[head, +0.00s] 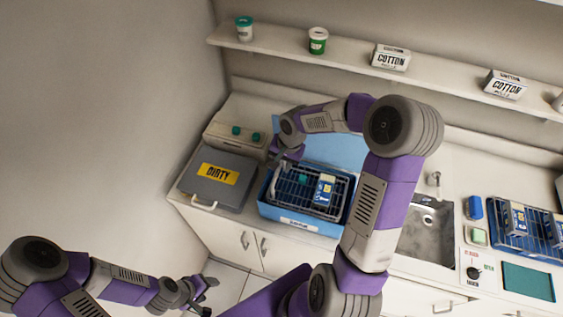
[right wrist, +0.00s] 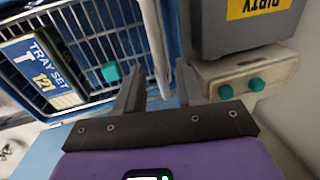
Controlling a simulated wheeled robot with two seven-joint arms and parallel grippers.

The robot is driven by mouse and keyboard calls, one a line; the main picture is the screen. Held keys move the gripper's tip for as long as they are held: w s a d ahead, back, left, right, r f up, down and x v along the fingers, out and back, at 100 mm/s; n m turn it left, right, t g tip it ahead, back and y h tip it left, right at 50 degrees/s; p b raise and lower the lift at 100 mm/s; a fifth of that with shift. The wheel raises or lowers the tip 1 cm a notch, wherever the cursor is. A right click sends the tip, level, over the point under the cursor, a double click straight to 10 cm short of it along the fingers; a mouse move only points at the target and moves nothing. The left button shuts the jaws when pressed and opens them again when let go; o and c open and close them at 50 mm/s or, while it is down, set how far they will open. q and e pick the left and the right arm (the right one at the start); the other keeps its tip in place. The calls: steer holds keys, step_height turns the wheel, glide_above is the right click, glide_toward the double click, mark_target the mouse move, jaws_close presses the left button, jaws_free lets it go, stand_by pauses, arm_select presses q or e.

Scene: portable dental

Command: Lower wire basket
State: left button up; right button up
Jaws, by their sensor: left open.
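The wire basket (head: 292,188) sits in or over a blue tub (head: 283,213) on the counter; how deep it sits is hard to tell. It holds a blue and white tray set box (head: 324,189) and a small teal item (head: 303,179). In the right wrist view the basket (right wrist: 92,50) is at upper left. My right gripper (head: 281,163) is at the basket's left side. Its fingers (right wrist: 160,88) stand apart with a pale bar between them; whether they grip it is unclear. My left gripper (head: 205,297) is open and empty, low at left, away from the counter.
A grey box marked DIRTY (head: 218,178) stands left of the tub, with a cream unit with teal knobs (head: 236,137) behind it. The sink (head: 430,230) is to the right. Another blue tray with boxes (head: 500,238) is at far right. A shelf (head: 280,43) runs above.

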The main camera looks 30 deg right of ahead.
mark_target(280, 181)
steer(key=shift+w, duration=0.1)
jaws_close()
steer(key=shift+f, duration=0.1)
step_height(280, 181, down, 8)
steer(key=b, duration=0.7)
steer(key=shift+s, duration=0.2)
